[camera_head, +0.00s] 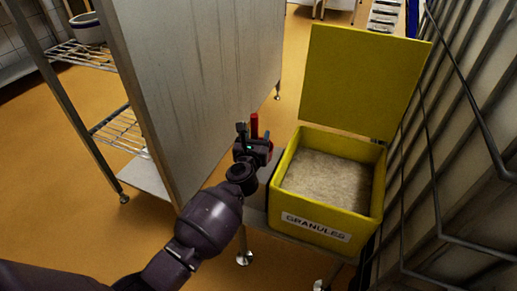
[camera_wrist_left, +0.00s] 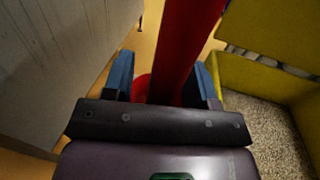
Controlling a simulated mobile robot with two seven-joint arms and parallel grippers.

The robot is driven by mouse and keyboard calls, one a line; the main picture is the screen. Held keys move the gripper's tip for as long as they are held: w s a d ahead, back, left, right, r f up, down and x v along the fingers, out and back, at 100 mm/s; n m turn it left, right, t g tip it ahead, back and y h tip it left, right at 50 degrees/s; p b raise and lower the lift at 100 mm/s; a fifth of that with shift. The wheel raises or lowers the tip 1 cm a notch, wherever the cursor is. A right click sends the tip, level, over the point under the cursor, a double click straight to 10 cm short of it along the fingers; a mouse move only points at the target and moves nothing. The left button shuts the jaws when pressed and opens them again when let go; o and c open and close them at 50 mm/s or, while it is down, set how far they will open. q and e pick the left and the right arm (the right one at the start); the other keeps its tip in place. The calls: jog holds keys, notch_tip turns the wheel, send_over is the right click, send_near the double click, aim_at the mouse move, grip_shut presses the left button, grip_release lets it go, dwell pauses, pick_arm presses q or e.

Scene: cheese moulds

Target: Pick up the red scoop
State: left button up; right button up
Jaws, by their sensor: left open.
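The red scoop (camera_head: 254,125) stands up just beyond my left gripper (camera_head: 254,138) in the head view, left of the yellow granules box. In the left wrist view its long red shaft (camera_wrist_left: 182,50) rises between the two blue fingers of my left gripper (camera_wrist_left: 163,80). The fingers are apart, one on each side of the red shaft. A wider red part shows low between the fingers; the rest of the scoop is hidden behind the gripper. My right gripper is in neither view.
The yellow box (camera_head: 374,187) labelled GRANULES stands open on a low stand, its lid raised and pale granules (camera_head: 325,180) inside. A tall metal panel (camera_head: 200,80) is close on the left, with wire shelves beyond. A wire rack (camera_head: 440,150) lines the right. Orange floor is clear at lower left.

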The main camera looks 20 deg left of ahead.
pick_arm(q)
grip_shut()
